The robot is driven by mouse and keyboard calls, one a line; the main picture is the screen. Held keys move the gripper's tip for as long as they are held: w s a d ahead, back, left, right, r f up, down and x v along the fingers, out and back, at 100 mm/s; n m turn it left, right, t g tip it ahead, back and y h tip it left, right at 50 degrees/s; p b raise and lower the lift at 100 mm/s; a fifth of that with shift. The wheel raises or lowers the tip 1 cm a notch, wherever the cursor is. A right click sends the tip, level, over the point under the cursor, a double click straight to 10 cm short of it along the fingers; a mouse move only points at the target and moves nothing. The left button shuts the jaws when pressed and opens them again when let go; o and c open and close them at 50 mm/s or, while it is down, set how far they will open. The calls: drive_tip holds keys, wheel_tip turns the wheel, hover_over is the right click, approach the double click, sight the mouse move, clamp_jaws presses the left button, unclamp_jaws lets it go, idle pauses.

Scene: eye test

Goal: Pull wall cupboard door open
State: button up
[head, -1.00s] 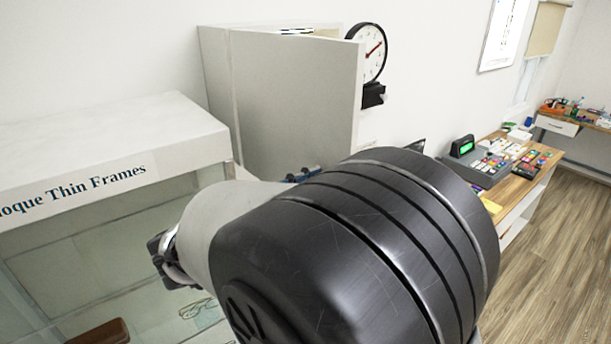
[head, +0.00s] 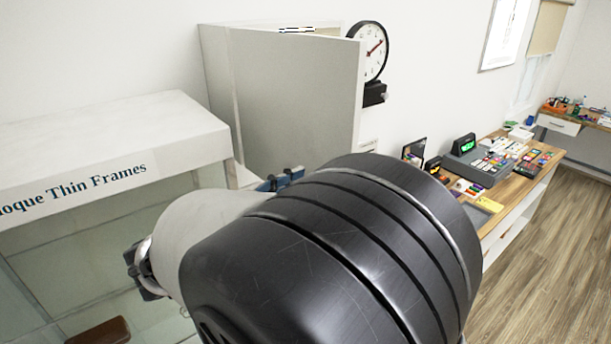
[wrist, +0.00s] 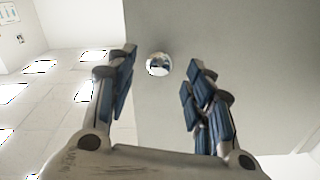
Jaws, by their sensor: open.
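The wall cupboard (head: 217,85) is a pale box on the wall in the head view. A broad plain panel (head: 295,95), seemingly its door, faces me; I cannot tell how far it stands open. In the wrist view a pale door panel (wrist: 240,50) fills the right side, with a round shiny knob (wrist: 158,64) near its left edge. My gripper (wrist: 163,72) is open, its blue-padded fingers on either side of the knob in the picture. I cannot tell whether they touch it. In the head view my arm hides most of the gripper, and the knob is not visible.
A glass-fronted case (head: 120,120) with a lettered white top stands at left. A clock (head: 370,52) hangs right of the cupboard. A wooden counter (head: 515,195) with several small items runs along the wall at right. The wooden floor (head: 560,270) is clear.

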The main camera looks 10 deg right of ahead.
drive_tip(key=v, duration=0.9)
drive_tip(key=shift+d, duration=0.1)
drive_tip(key=w+d+f+n+t+y+b, duration=0.1)
drive_tip(key=w+f+n+t+y+b, duration=0.65)
drive_tip(key=y+b, duration=0.8)
drive_tip(key=s+d+f+n+g+b, duration=0.2)
drive_tip(key=s+d+f+g+b, duration=0.2)
drive_tip(key=s+f, duration=0.5)
drive_tip(key=s+d+f+n+g+b, duration=0.2)
drive_tip(key=s+d+f+g+b, duration=0.2)
drive_tip(key=s+f, duration=0.5)
drive_tip(key=s+d+f+n+g+b, duration=0.2)
drive_tip(key=s+d+f+g+b, duration=0.3)
drive_tip(key=f, duration=0.9)
drive_tip(key=s+d, duration=0.2)
drive_tip(key=s, duration=0.1)
drive_tip(key=shift+s+d+h, duration=0.3)
drive_tip(key=shift+s+h, duration=0.05)
drive_tip(key=shift+s, duration=0.05)
drive_tip(key=shift+c, duration=0.2)
